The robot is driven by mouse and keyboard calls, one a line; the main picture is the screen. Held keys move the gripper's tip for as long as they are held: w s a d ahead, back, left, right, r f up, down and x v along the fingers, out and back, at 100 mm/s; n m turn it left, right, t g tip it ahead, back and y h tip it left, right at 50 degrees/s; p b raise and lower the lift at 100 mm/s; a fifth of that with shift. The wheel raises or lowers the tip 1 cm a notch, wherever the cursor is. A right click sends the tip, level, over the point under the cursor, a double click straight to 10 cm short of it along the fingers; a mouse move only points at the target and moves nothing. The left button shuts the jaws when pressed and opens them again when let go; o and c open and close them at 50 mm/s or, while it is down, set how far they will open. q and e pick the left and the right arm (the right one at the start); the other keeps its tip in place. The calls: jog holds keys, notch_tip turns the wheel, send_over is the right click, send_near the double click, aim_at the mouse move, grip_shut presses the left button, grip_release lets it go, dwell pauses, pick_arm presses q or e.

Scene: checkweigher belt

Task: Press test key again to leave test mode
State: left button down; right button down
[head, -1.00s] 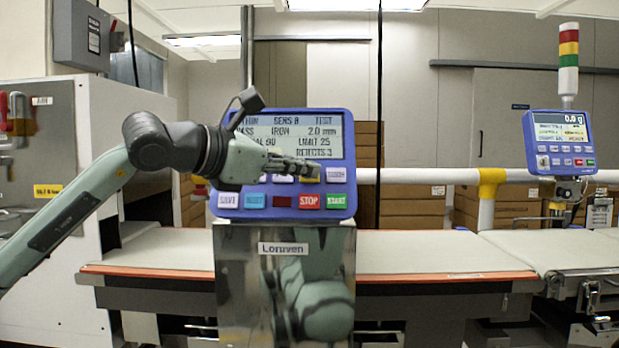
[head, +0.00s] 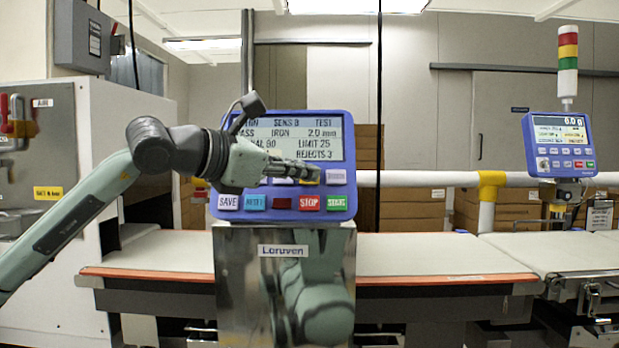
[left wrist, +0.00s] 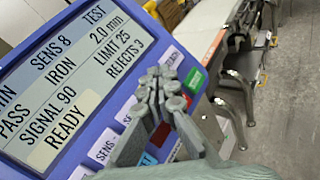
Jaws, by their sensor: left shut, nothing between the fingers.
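In the left wrist view the gripper (left wrist: 163,88) overlaps the keys; contact cannot be told. My right gripper is not in view.
The lower row has SAVE (head: 228,202), a blue key (head: 255,202), a dark red key, STOP (head: 309,202) and a green START key (head: 336,202). A conveyor belt (head: 430,251) runs behind. A second blue panel (head: 545,150) with a light tower (head: 567,55) stands at right.

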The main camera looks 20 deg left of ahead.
pick_arm(q)
jog(key=shift+w+f, duration=0.1)
dwell(0.4)
jog(key=shift+s+d+r, duration=0.2)
jog(key=shift+s+r, duration=0.2)
jog(key=shift+s, duration=0.3)
jog(key=shift+s+d+r, duration=0.2)
jog(key=shift+s+r, duration=0.2)
jog(key=shift+s, duration=0.35)
jog(key=shift+s+d+r, duration=0.2)
jog(key=shift+s+r, duration=0.15)
jog(key=shift+s, duration=0.35)
jog(key=shift+s+d+r, duration=0.2)
jog(key=shift+s+r, duration=0.2)
jog(key=shift+s, duration=0.35)
jog(key=s+r, duration=0.1)
jog(key=s+d+p, duration=0.1)
jog(key=s, duration=0.1)
jog(key=s+r, duration=0.1)
jog(key=s, duration=0.1)
jog(key=shift+d+r, duration=0.25)
jog(key=shift+r, duration=0.1)
